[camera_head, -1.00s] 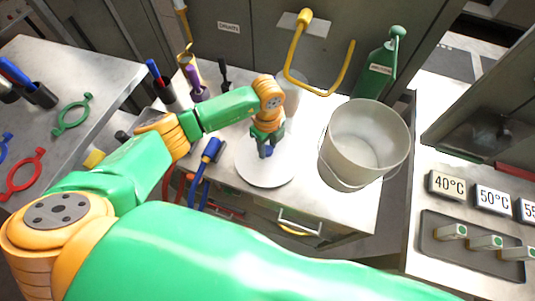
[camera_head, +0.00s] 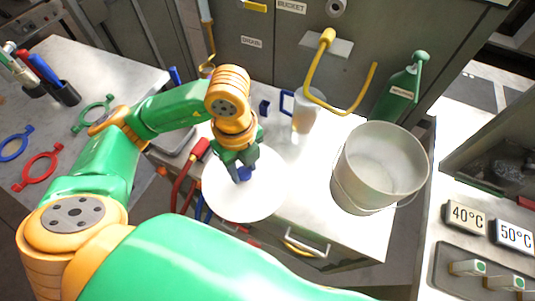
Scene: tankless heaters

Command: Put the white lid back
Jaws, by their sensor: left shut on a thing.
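The white lid (camera_head: 250,200) is a round flat disc with a small blue knob (camera_head: 244,174) at its middle. My left gripper (camera_head: 242,168) is shut on the knob from above. The lid overlaps the left front part of the counter in the picture; I cannot tell how high it is above it. The grey-white bucket (camera_head: 362,175) stands open on the counter to the right of the lid. My right gripper is not in view.
A clear cup with a blue handle (camera_head: 303,118) stands behind the lid, near a yellow bent spout (camera_head: 320,75). A green bottle (camera_head: 400,92) is behind the bucket. Bare counter (camera_head: 300,190) shows between lid and bucket.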

